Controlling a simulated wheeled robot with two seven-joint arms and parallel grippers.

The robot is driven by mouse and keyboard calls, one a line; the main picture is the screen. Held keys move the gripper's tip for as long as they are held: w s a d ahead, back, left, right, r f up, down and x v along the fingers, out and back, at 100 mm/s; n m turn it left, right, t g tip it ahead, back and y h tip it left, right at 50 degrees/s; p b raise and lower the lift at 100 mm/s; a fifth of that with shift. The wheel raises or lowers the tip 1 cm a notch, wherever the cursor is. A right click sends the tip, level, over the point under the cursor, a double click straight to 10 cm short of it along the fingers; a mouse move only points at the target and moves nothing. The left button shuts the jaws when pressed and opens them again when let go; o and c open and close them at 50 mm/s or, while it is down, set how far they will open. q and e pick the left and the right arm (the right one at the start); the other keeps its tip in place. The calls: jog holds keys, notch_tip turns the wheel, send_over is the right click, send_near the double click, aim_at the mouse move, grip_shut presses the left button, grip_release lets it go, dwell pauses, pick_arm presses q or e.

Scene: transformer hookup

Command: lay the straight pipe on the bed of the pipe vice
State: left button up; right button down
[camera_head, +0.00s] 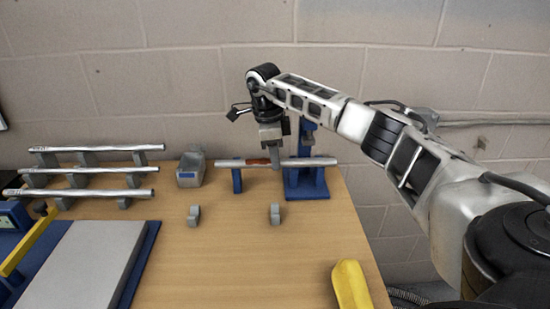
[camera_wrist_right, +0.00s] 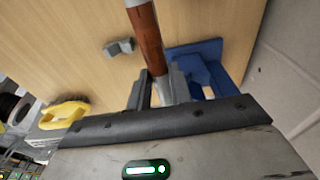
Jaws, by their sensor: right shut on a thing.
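The straight pipe (camera_head: 232,163) is silvery with a reddish-brown band near its middle, and lies level across the back of the table. My right gripper (camera_head: 276,160) points down and is shut on it near the band. In the right wrist view, the pipe (camera_wrist_right: 149,40) runs between the fingers of the right gripper (camera_wrist_right: 160,92). The blue pipe vice (camera_head: 306,187) has a base and upright at the pipe's right part; its base also shows in the right wrist view (camera_wrist_right: 212,54). I cannot tell whether the pipe touches the bed. My left gripper is out of view.
A blue post (camera_head: 237,181) stands under the pipe's left part. Two grey cradles (camera_head: 194,215) (camera_head: 275,214) stand in front. A yellow object (camera_head: 350,286) lies front right. The table centre is clear.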

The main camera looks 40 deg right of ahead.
pick_arm(q)
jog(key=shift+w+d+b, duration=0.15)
jog(key=shift+b, duration=0.35)
pick_arm(e)
jog(key=shift+w+d+f, duration=0.55)
jog(key=shift+w+d, duration=0.15)
jog(key=shift+w, duration=0.2)
jog(key=shift+w+d+f, duration=0.5)
jog(key=shift+w+d, duration=0.2)
jog(key=shift+w, duration=0.15)
jog(key=c, duration=1.2)
grip_release()
